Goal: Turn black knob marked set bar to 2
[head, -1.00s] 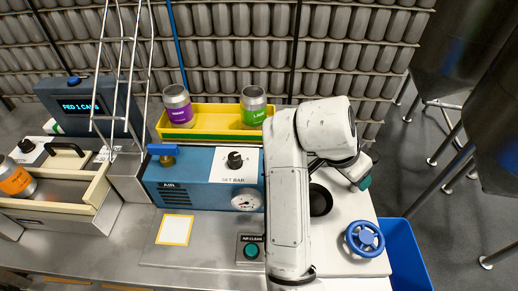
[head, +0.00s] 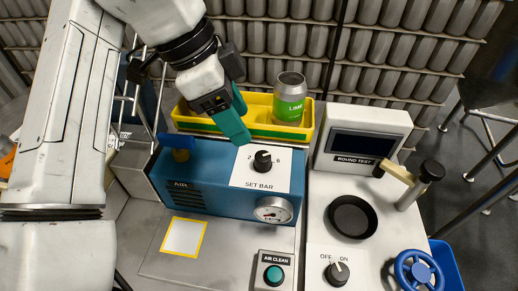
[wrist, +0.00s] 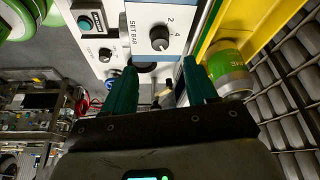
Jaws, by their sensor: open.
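The black knob (head: 262,161) marked SET BAR sits on a white plate on top of the blue AIR box (head: 215,190). Numbers 2 and 6 show around it in the head view; 2 and 4 show in the wrist view, where the knob (wrist: 159,38) is ahead of the fingers. Its pointer setting is too small to read surely. My gripper (head: 236,125) has teal fingers and is above and left of the knob, apart from it. In the wrist view my gripper (wrist: 162,88) is open with nothing between its fingers.
A yellow tray (head: 190,122) with a green LIME can (head: 289,98) stands behind the box. Bench around the yellow-edged square (head: 184,237) is clear.

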